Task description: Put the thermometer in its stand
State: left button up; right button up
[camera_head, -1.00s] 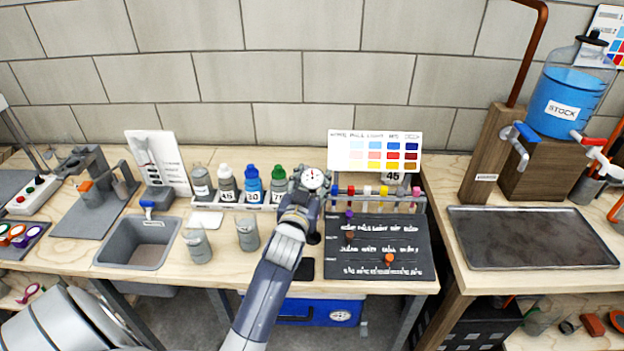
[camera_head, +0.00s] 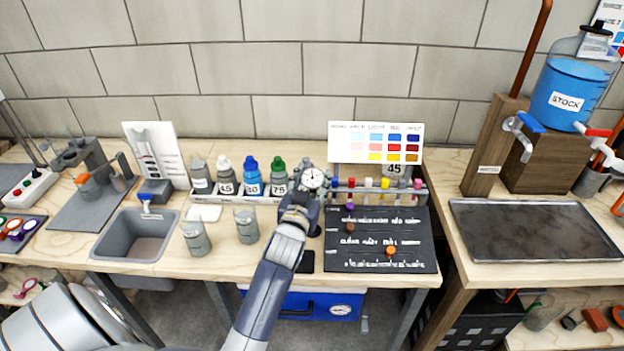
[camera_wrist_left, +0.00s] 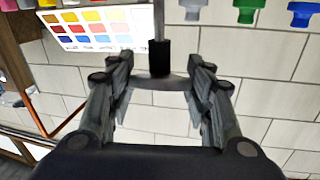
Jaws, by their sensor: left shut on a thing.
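The thermometer has a round white dial (camera_head: 313,178) with a grey rim. My left gripper (camera_head: 302,198) is shut on the dial's edges and holds it over the middle bench. In the left wrist view the dial is edge-on between the fingertips (camera_wrist_left: 160,82), with a black collar (camera_wrist_left: 159,58) and a thin stem running to the picture's top. The stem is hidden in the head view. A small black rounded thing (camera_head: 315,229) shows just right of my gripper, partly covered; I cannot tell whether it is the stand. My right gripper is not in view.
Several capped bottles (camera_head: 252,178) stand in a rack left of the dial. Two grey cups (camera_head: 196,239) stand in front. A tube rack (camera_head: 382,190) and a dark written board (camera_head: 400,262) lie to the right. A sink (camera_head: 138,236) is at left; a tray (camera_head: 530,230) is at right.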

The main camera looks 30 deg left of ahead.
pick_arm(q)
jog(key=shift+f+b, duration=0.45)
jog(key=shift+f, duration=0.45)
jog(key=o, duration=1.1)
jog(key=shift+o, duration=0.2)
jog(key=shift+s, duration=0.1)
jog(key=v, duration=1.2)
